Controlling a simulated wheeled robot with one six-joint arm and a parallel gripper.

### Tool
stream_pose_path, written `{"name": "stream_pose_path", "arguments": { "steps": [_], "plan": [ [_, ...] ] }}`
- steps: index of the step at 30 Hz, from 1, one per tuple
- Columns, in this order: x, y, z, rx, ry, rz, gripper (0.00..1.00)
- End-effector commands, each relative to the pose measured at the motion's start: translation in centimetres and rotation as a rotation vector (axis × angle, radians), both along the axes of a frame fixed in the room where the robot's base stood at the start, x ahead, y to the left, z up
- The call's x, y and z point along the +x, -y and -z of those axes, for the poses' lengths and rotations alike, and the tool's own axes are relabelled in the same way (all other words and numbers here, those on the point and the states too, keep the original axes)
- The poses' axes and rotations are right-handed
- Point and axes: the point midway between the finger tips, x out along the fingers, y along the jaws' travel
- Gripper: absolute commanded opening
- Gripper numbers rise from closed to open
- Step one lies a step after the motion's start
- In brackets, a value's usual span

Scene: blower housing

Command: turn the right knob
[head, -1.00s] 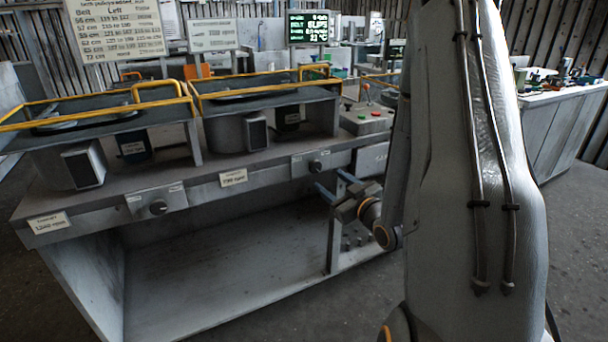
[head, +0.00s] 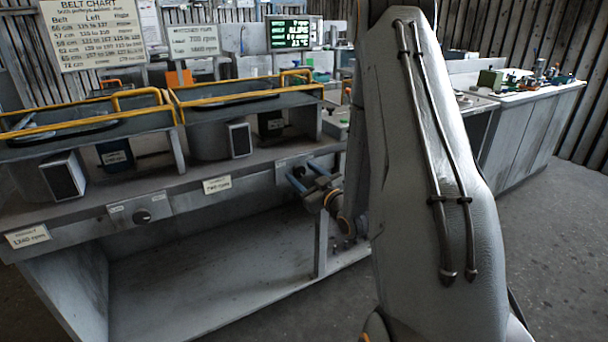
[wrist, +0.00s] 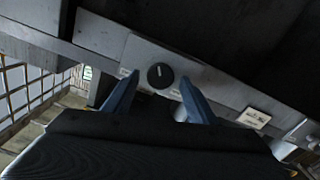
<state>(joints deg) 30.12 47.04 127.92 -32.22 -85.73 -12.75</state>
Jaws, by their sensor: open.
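The right knob (wrist: 160,76) is a round black dial with a pale mark, on a light grey plate on the bench's front rail. In the wrist view it lies between and beyond the two blue fingertips of my gripper (wrist: 159,80), with a gap on both sides. In the head view my gripper (head: 306,180) is open at the right end of the rail, in front of the plate (head: 284,170), and it hides the right knob. The left knob (head: 143,216) is a similar black dial on its own plate further left.
A bench (head: 190,195) with yellow-railed bays (head: 240,97) stands in front of me. Small labels (head: 217,185) sit on its rail. A belt chart (head: 92,38) and a lit green display (head: 290,33) stand behind. A cluttered bench (head: 530,90) is at the right.

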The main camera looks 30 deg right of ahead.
Motion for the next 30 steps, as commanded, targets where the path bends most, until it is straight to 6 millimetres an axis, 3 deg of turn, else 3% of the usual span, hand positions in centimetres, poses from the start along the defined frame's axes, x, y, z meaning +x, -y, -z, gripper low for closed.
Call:
{"name": "stream_pose_path", "arguments": {
  "steps": [5, 12, 30],
  "plan": [
    [-0.02, 0.01, 0.01, 0.000, 0.000, 0.000, 0.48],
    [-0.05, 0.03, 0.00, 0.000, 0.000, 0.001, 0.11],
    [-0.07, 0.16, 0.00, 0.247, -0.009, 0.001, 0.11]
  ]
}}
